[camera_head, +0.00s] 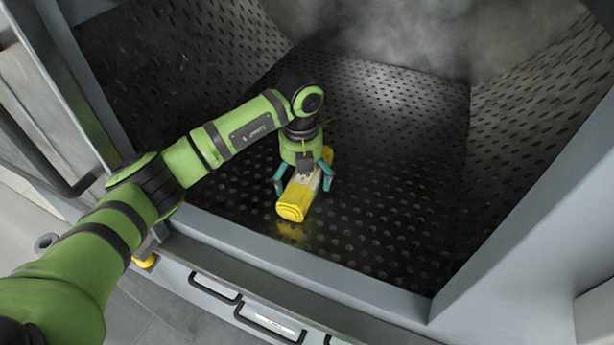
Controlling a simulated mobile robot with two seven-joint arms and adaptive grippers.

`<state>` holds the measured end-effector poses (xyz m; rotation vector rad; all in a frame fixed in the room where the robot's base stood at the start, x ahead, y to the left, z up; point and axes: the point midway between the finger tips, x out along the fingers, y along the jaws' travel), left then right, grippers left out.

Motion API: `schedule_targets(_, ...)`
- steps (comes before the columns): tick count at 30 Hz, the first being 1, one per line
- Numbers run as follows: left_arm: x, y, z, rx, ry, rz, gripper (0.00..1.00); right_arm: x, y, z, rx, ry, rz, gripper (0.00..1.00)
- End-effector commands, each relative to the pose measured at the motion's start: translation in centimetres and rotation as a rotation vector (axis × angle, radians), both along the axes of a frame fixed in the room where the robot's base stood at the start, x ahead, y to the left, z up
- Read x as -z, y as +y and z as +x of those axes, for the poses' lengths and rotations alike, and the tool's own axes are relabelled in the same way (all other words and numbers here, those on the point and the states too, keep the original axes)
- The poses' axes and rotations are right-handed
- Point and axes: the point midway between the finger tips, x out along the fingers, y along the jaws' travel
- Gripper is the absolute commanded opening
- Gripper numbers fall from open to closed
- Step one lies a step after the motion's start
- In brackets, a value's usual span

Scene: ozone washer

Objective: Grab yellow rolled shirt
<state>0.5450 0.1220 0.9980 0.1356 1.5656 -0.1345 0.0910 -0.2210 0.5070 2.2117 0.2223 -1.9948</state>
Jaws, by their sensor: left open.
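A yellow rolled shirt (293,205) with a pale middle band lies on the dark perforated floor inside the washer. My left gripper (303,184) reaches down over the roll from above. Its teal fingers are open, one on each side of the roll's middle. I cannot tell whether the fingers touch the shirt. The far part of the shirt is partly hidden behind the gripper; a bit of yellow shows beyond it. My right gripper is not in view.
The washer's grey front rim (290,262) runs below the opening, with a grey left frame (88,75). Perforated metal walls (535,120) rise around the floor, and haze hangs at the back. The floor right of the shirt is clear.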

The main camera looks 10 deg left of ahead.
Motion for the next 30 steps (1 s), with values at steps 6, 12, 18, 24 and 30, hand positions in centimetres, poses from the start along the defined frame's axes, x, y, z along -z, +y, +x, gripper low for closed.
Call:
schedule_targets(6,0.0,0.0,0.0,0.0,0.0,0.0,0.42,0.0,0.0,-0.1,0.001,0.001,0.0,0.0)
schedule_targets(12,-0.1,0.0,0.0,0.0,0.0,0.0,0.41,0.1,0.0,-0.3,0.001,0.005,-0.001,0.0)
schedule_targets(18,-0.2,0.0,0.0,0.0,0.0,0.0,0.41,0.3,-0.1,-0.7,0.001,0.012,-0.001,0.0)
schedule_targets(24,-1.9,0.0,0.1,-0.001,-0.005,-0.001,0.41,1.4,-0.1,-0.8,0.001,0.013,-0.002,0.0)
schedule_targets(30,-4.9,-2.0,0.1,0.005,-0.005,-0.003,0.41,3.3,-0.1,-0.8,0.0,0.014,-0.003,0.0)
